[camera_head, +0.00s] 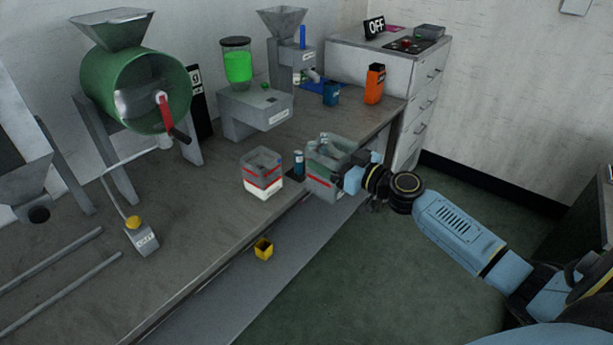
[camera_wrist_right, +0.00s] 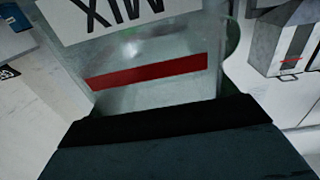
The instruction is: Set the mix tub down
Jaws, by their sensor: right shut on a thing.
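The mix tub (camera_head: 322,184) is a clear square container with a red band, at the front edge of the bench in the head view. In the right wrist view the tub (camera_wrist_right: 150,85) fills the middle, with a white label reading MIX upside down and the red band below it. My right gripper (camera_head: 346,181) comes from the right and is shut on the tub's near side. It hides part of the tub. I cannot tell whether the tub's base touches the bench (camera_head: 215,225). My left gripper is not in view.
A similar clear tub (camera_head: 262,175) with red bands and white contents stands to the left, with a small dark blue bottle (camera_head: 298,164) between. A yellow cup (camera_head: 263,249) is lower down. Behind are a blue cup (camera_head: 331,94), an orange container (camera_head: 375,84) and a dispenser (camera_head: 255,108).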

